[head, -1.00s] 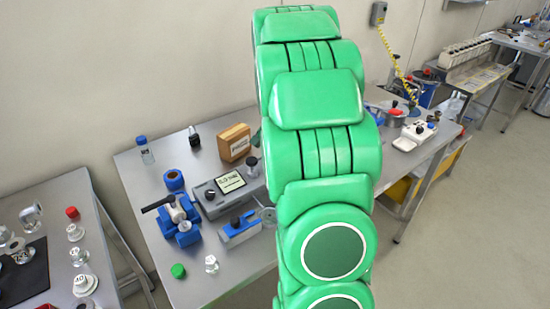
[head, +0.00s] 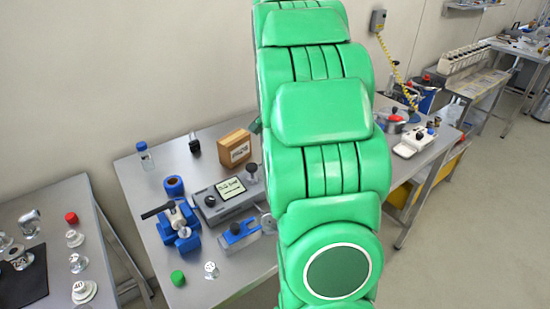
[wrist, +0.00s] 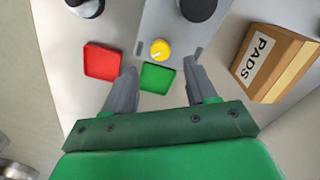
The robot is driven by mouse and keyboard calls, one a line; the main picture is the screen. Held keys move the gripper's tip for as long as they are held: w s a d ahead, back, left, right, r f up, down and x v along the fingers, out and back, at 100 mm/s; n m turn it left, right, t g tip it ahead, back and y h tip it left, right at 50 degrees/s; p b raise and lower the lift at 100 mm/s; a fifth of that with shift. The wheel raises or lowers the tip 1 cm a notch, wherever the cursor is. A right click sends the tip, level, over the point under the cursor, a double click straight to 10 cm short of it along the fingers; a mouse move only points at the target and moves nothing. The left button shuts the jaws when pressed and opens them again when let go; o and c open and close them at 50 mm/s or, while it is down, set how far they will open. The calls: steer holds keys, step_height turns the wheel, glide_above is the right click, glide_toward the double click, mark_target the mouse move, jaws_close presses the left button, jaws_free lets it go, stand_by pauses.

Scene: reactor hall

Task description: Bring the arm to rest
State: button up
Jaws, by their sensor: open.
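My green arm (head: 325,170) stands upright across the middle of the head view, over the bench; its gripper is not visible there. In the wrist view my gripper (wrist: 162,74) is open, with two grey fingers apart and nothing held. A green square (wrist: 157,77) shows between the fingers, and a yellow knob (wrist: 160,49) lies just beyond it. A red square (wrist: 102,61) is beside the left finger. Whether the fingers touch the surface cannot be told.
A wooden box marked PADS (wrist: 268,62) is right of the fingers. The bench (head: 135,190) holds a grey meter (head: 222,200), a blue clamp (head: 180,225), a blue-capped bottle (head: 145,155) and a green cap (head: 177,278). A side table (head: 60,200) stands left; open floor lies right.

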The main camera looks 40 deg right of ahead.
steer(key=shift+r, duration=0.85)
steer(key=shift+a, duration=0.1)
steer(key=s+a+r+n+g, duration=0.1)
steer(key=s+a+r+n, duration=0.15)
steer(key=s+a, duration=0.55)
steer(key=s+a+r+n, duration=0.2)
steer(key=s+a+n, duration=0.3)
steer(key=a, duration=0.6)
steer(key=s+a+n, duration=0.2)
steer(key=s+a, duration=0.2)
steer(key=s, duration=0.5)
steer(key=s+a+f+n, duration=0.1)
steer(key=s+a, duration=0.3)
steer(key=s, duration=0.6)
steer(key=shift+a+f+n+g, duration=0.25)
steer(key=shift+a+n+g, duration=0.15)
steer(key=shift+n, duration=0.45)
